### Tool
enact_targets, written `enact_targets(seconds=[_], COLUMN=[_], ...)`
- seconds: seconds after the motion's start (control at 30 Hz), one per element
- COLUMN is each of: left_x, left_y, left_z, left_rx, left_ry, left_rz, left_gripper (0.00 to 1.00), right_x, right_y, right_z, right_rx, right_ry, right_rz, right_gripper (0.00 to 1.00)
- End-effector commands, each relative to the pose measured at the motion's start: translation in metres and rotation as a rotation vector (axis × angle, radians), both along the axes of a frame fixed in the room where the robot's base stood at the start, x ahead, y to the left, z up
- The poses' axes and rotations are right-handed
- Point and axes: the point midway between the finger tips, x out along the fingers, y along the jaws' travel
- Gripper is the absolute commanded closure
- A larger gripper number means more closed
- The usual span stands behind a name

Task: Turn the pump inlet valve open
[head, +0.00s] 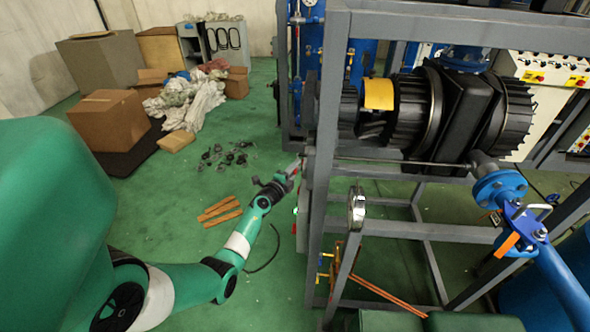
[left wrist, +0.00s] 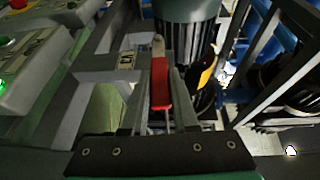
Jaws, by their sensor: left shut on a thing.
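My left gripper (head: 293,169) reaches from the left to the grey frame's near left upright in the head view. In the left wrist view its two fingers (left wrist: 157,110) lie on either side of a red lever handle (left wrist: 160,82), shut on it. The handle points away from the gripper, and its far end meets a pale metal part. In the head view the gripper hides most of this handle. I cannot tell from the handle whether the valve is open. My right gripper is not in view.
The grey steel frame (head: 335,100) holds a black ribbed pump (head: 430,105). A blue pipe valve with an orange handle (head: 507,244) is at the right. Control boxes (left wrist: 35,65) with buttons are close left in the wrist view.

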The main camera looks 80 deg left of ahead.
Motion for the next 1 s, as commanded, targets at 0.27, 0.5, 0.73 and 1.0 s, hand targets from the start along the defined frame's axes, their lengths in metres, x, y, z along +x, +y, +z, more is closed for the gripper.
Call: enact_targets(seconds=[0.27,0.5,0.73,1.0], left_x=[0.001,-0.001,-0.024,-0.059], left_y=[0.000,-0.002,-0.032,-0.080], left_z=[-0.001,0.000,0.005,0.006], left_rx=[-0.002,-0.002,-0.005,-0.005], left_ry=[0.002,0.002,0.003,0.002], left_rz=[-0.003,-0.002,-0.001,-0.001], left_gripper=[0.43,0.43,0.43,0.43], right_x=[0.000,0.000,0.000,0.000], right_y=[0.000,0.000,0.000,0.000], right_z=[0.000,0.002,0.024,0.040], right_rx=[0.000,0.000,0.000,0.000], right_ry=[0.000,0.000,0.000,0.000], right_rz=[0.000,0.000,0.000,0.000], right_gripper=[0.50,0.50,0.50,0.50])
